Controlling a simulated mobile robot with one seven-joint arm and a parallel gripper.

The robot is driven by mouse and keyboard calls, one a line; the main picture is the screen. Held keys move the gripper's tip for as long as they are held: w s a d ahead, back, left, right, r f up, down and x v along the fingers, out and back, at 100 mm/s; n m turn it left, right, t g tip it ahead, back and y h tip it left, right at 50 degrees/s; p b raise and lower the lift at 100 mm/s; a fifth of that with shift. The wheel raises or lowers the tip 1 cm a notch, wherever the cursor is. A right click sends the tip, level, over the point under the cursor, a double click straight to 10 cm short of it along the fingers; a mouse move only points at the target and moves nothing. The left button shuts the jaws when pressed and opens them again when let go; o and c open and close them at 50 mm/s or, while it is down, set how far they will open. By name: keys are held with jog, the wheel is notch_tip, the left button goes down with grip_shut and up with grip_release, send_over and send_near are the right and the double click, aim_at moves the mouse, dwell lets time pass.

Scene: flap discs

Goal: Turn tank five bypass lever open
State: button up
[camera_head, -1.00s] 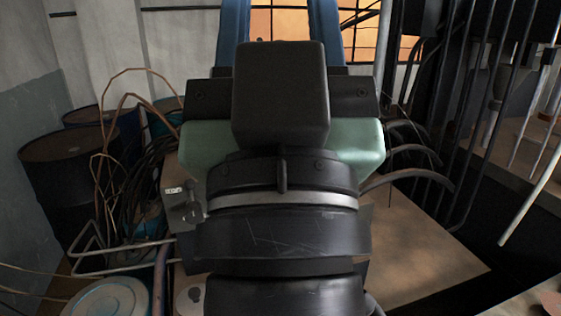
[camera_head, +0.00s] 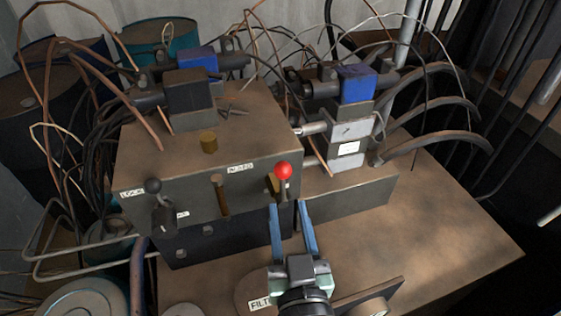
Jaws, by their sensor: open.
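A brown metal control box (camera_head: 205,165) stands on a wide brown tank top (camera_head: 455,235). On its front face is a lever with a red ball knob (camera_head: 283,170) at the right end, knob up. A lever with a black ball knob (camera_head: 153,187) is at the left end. A brass-coloured stem (camera_head: 220,195) stands between them. The labels are too small to read fully, so I cannot tell which lever is the tank five bypass. My gripper (camera_head: 289,212) is open and empty, its two blue fingers pointing up the picture just below the red-knobbed lever, apparently apart from it.
Valve blocks with blue caps (camera_head: 358,84) stand behind and right of the box. Black curved hoses (camera_head: 432,140) cross the right side. Barrels (camera_head: 38,95) and bent pipes crowd the left. The tank top is clear at right.

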aim_at(281, 166)
jog(key=w+p, duration=0.1)
jog(key=w, duration=0.2)
jog(key=w+a+p, duration=0.1)
jog(key=w, duration=0.3)
jog(key=w+p, duration=0.1)
jog(key=w, duration=0.3)
jog(key=shift+w+a+r, duration=0.1)
jog(key=shift+a, duration=0.1)
grip_shut()
dwell(1.0)
